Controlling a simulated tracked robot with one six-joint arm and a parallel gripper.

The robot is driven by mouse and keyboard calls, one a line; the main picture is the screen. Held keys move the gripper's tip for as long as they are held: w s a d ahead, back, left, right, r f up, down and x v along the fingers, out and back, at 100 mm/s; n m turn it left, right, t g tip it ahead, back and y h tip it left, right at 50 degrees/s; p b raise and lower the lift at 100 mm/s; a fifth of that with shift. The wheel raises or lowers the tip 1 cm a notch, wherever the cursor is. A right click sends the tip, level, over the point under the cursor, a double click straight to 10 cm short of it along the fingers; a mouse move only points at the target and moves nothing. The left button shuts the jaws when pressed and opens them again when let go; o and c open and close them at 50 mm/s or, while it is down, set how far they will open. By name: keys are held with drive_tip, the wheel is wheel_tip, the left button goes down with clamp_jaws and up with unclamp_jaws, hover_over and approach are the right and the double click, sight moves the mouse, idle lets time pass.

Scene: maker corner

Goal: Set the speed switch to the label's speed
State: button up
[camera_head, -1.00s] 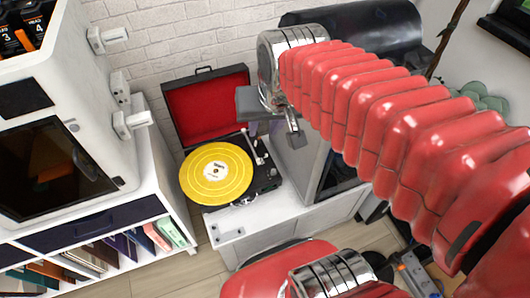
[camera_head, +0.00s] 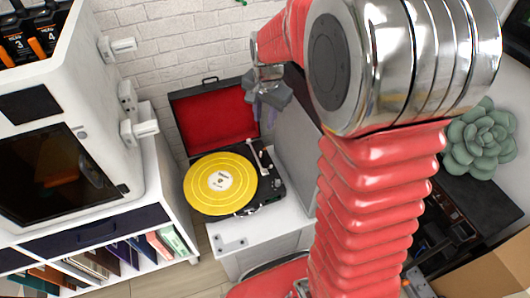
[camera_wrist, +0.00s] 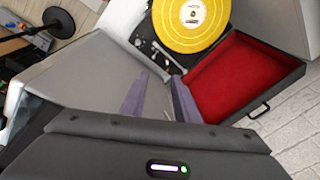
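A suitcase record player (camera_head: 272,186) stands on a white cabinet with its red-lined lid (camera_head: 218,118) open. A yellow record (camera_head: 221,183) lies on it, with a pale centre label (camera_head: 219,180) whose print is too small to read. The white tonearm (camera_head: 257,153) is at the right of the deck. I cannot make out the speed switch. My gripper (camera_head: 266,105) is above and behind the deck's right side, apart from it. In the wrist view, the two purple-grey fingers of my gripper (camera_wrist: 158,92) stand apart with nothing between them, near the lid and deck.
A grey panel (camera_head: 298,130) stands right of the player. A white-framed machine (camera_head: 50,165) and a shelf with books (camera_head: 110,252) are at the left. A green succulent (camera_head: 482,140) is at the right. White brick wall is behind the lid.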

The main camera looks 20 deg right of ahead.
drive_tip(key=w+d+f+m+g, duration=0.1)
drive_tip(key=w+d+f+m, duration=0.15)
drive_tip(key=f, duration=0.25)
drive_tip(key=w+d+f+m, duration=0.1)
drive_tip(key=w+f, duration=0.2)
drive_tip(key=f, duration=0.2)
drive_tip(key=m+g, duration=0.1)
drive_tip(key=m, duration=0.2)
hover_over(271, 165)
wheel_tip(271, 165, down, 11)
drive_tip(key=shift+f, duration=0.1)
wheel_tip(271, 165, down, 14)
drive_tip(key=shift+r, duration=0.15)
clamp_jaws()
idle(1.3)
